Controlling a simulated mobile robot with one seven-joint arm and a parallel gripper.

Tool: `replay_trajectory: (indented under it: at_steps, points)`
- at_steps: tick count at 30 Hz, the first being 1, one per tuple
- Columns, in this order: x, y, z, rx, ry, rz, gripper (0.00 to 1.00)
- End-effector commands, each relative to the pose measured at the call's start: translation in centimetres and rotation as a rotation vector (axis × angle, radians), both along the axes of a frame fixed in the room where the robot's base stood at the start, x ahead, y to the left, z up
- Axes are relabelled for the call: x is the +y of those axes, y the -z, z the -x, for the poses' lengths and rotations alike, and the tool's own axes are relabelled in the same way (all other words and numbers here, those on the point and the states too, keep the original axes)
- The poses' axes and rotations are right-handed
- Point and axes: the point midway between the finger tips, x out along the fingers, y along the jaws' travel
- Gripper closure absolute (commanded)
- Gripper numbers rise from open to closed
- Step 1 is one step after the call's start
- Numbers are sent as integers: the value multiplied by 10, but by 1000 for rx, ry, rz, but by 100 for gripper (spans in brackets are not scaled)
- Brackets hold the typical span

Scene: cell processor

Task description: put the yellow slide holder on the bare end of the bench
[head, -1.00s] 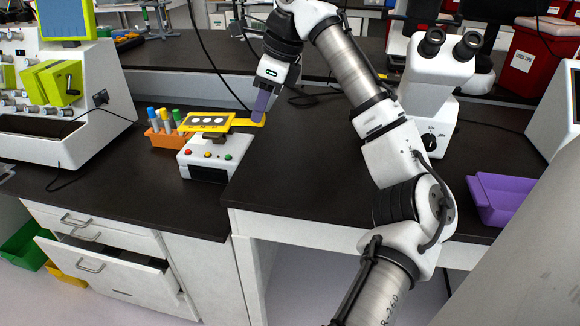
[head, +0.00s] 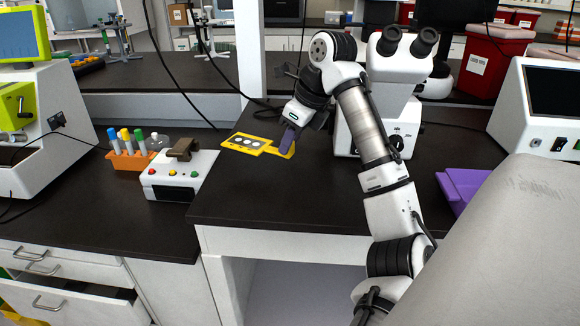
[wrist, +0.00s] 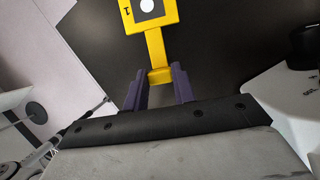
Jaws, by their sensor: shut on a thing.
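The yellow slide holder (head: 248,144), a flat plate with white round spots and a handle, is over the dark bench top (head: 270,205), right of the white button device and left of the microscope. My gripper (head: 288,146) has purple fingers shut on its handle. In the wrist view the handle runs between the fingers (wrist: 159,80), and the spotted plate of the holder (wrist: 167,20) is cut off at the top edge. I cannot tell how high the holder is above the bench. The bench in front of it is bare.
A white device (head: 180,178) with coloured buttons and an orange rack of capped tubes (head: 132,160) stand to the left. The microscope (head: 385,90) stands close on the right, with a purple tray (head: 470,180) beyond it. The front bench top is clear.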

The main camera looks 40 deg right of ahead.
Motion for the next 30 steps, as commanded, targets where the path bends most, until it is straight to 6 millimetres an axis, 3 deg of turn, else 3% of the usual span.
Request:
replay_trajectory:
  at_steps: [16,27,28,30]
  points:
    - [0,61,1,0,0,1,100]
    - [1,67,0,-1,-2,0,100]
    - [1,68,0,-1,-2,0,73]
    - [0,67,0,0,-2,1,63]
